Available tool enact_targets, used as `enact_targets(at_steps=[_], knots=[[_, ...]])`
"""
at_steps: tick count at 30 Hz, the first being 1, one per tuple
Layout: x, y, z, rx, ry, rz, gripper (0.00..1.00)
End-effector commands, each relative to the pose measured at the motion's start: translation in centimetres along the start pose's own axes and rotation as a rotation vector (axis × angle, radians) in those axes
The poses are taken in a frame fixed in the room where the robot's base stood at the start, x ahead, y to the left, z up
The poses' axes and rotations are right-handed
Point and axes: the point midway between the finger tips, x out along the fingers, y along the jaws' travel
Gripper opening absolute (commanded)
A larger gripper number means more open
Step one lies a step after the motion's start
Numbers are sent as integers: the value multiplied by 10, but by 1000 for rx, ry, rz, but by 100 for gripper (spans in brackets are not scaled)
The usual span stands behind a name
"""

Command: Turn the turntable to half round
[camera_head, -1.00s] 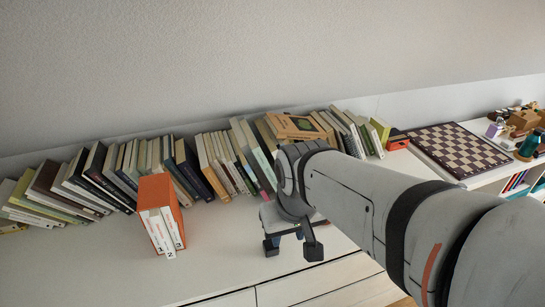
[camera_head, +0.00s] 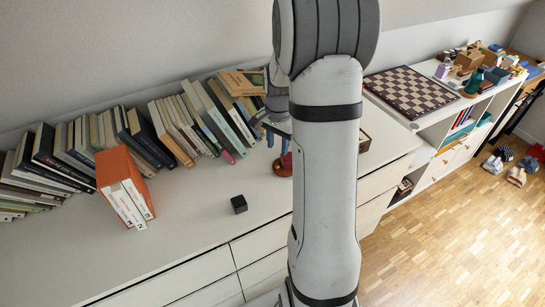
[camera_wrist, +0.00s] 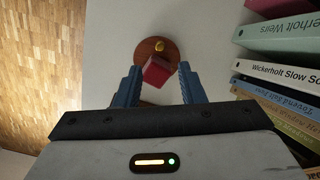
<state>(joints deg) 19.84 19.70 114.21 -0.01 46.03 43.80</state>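The turntable (camera_wrist: 147,46) is a small round reddish-brown disc on the white cabinet top. My gripper (camera_wrist: 159,72) is open, with one blue finger on each side of the red block and gaps showing between. I cannot tell how far above the disc the fingers are. In the head view the turntable (camera_head: 281,169) shows only partly, behind my arm, with my gripper (camera_head: 285,146) just above it.
A row of books (camera_head: 200,115) stands along the wall; in the wrist view books (camera_wrist: 281,70) lie close to the right. A black cube (camera_head: 239,204) and an orange book box (camera_head: 116,172) stand on the cabinet top. A chessboard (camera_head: 410,91) is farther right.

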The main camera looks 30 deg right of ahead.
Motion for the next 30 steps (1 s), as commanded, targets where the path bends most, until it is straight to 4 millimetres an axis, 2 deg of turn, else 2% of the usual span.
enact_targets(at_steps=[9, 15, 26, 30], knots=[[47, 0, 0, 2, -4, 4, 36], [70, 0, 0, 1, -3, 2, 36], [76, -1, 1, -1, -1, 0, 36], [76, -1, 1, -1, -1, 0, 24]])
